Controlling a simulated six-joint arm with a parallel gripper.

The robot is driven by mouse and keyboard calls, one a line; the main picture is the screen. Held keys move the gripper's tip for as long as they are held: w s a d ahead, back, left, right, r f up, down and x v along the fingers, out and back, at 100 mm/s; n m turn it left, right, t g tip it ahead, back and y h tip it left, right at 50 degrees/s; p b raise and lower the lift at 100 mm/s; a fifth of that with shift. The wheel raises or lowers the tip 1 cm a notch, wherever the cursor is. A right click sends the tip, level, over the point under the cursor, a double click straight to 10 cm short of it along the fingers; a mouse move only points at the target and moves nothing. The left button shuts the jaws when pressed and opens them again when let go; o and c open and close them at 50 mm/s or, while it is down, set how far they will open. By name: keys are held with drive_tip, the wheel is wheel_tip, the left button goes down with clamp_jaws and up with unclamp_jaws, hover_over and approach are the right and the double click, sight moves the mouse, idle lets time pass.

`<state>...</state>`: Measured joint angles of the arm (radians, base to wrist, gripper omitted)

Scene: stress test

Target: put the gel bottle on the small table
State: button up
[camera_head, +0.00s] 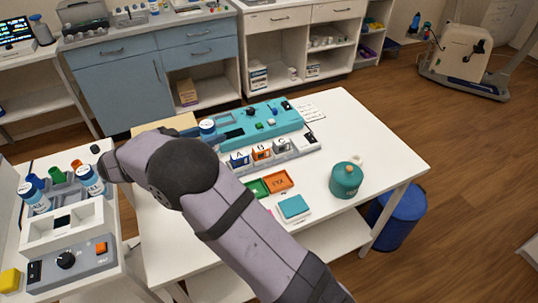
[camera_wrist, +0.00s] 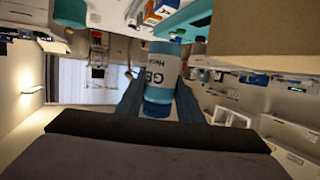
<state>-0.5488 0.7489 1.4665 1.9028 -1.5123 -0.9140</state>
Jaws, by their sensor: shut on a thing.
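The gel bottle (camera_wrist: 161,72) is white and blue with a "GE…" label. It stands between the two dark fingers of my gripper (camera_wrist: 158,88) in the wrist view, and the fingers are shut on it. In the head view a blue-capped bottle (camera_head: 207,126) shows beyond my arm, above the back left part of a white table (camera_head: 350,125). My arm hides much of the gripper there. I cannot tell whether the bottle touches anything below it. Two similar bottles (camera_head: 38,199) (camera_head: 90,180) stand on the left bench.
On the white table are a teal device (camera_head: 262,121), a row of lettered blocks (camera_head: 261,153), coloured trays (camera_head: 278,180), a teal box (camera_head: 294,207) and a green canister (camera_head: 346,180). Bare tabletop lies to the right. A blue bin (camera_head: 400,218) stands beside the table.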

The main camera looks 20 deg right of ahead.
wheel_tip(320, 180, down, 4)
drive_tip(key=shift+f+b, duration=0.1)
drive_tip(key=shift+b, duration=0.65)
drive_tip(key=shift+f+p, duration=0.65)
drive_tip(key=shift+f, duration=4.3)
drive_tip(key=shift+f, duration=0.2)
drive_tip(key=o, duration=1.1)
drive_tip(key=shift+r, duration=0.1)
